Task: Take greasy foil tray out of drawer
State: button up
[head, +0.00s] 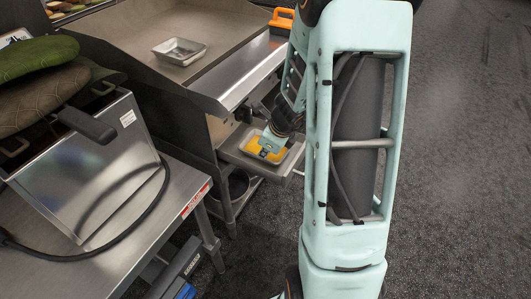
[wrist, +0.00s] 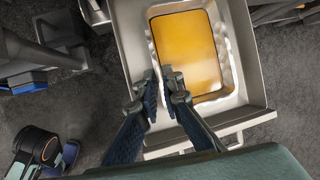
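The greasy foil tray (wrist: 232,62) holds a flat layer of yellow-orange grease and sits in the open drawer (wrist: 258,117) under the griddle. The tray also shows in the head view (head: 272,157), partly covered by my gripper. My gripper (wrist: 161,72) is at the tray's left wall in the wrist view, one finger outside the wall and one inside. The fingertips are close together with the thin wall between them, and they look shut on it. The tray rests level within the drawer. In the head view my gripper (head: 268,146) reaches down over the tray.
A second foil tray (head: 179,51) stands on the griddle (head: 150,25). An orange object (head: 281,18) is at the griddle's right end. A steel table (head: 145,225) at left bears a steel appliance (head: 95,175). Dark floor (head: 465,150) at right is clear.

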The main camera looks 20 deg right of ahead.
jog(key=b+x, duration=0.2)
jog(key=x, duration=0.3)
jog(key=shift+a, duration=0.1)
jog(key=shift+r, duration=0.1)
grip_shut()
jog(key=shift+r, duration=0.1)
